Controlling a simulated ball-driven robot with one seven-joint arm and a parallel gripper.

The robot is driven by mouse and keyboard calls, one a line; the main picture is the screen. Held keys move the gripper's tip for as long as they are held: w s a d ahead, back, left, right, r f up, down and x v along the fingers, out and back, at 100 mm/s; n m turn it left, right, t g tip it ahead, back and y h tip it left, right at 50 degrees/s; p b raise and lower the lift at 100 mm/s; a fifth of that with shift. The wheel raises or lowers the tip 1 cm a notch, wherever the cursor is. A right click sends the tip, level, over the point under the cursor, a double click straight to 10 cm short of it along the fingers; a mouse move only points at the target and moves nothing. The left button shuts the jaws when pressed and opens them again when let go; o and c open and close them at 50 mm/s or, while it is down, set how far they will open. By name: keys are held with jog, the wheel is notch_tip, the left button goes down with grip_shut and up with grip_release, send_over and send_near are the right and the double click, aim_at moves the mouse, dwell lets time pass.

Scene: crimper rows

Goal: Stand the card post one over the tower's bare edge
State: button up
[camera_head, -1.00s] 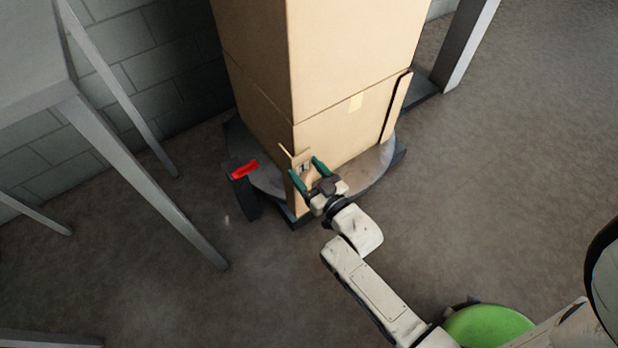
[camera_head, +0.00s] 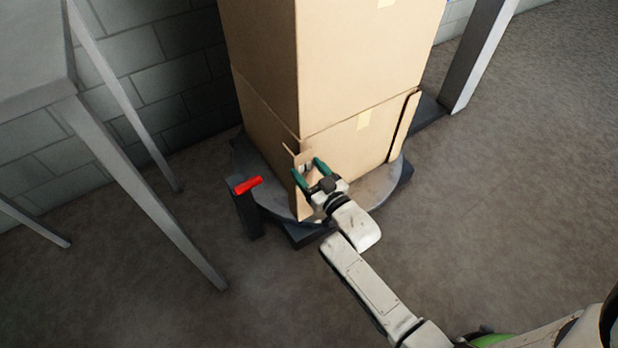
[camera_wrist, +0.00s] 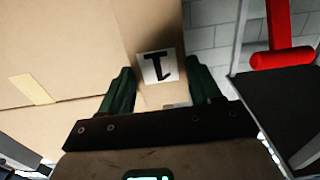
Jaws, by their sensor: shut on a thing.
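The tower of tan cartons (camera_head: 262,70) stands on a round grey turntable (camera_head: 375,195). My gripper (camera_head: 310,170) is at the tower's near vertical edge, on the lower carton. It is shut on card post one (camera_head: 303,157), a tan angled card strip. In the wrist view the post's white label with a black 1 (camera_wrist: 157,67) shows between the green fingers of my gripper (camera_wrist: 157,85). The post looks upright along the near edge; I cannot tell whether it touches the carton. Another card post (camera_head: 404,126) stands along the tower's right edge.
A dark pedestal with a red handle (camera_head: 248,186) stands left of the turntable; the handle also shows in the wrist view (camera_wrist: 283,58). A grey metal table (camera_head: 35,60) is at left, a grey column (camera_head: 480,55) behind right. The floor at right is clear.

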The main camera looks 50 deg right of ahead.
aim_at(311, 167)
jog(key=shift+w+d+f, duration=0.1)
jog(key=shift+w+d, duration=0.3)
jog(key=shift+d, duration=0.25)
jog(key=shift+w+d, duration=0.4)
jog(key=shift+d, duration=0.2)
jog(key=shift+f+b, duration=0.55)
jog(key=shift+f, duration=0.15)
jog(key=o, duration=1.5)
jog(key=p+v, duration=0.3)
jog(key=v, duration=0.8)
jog(key=shift+d, duration=0.1)
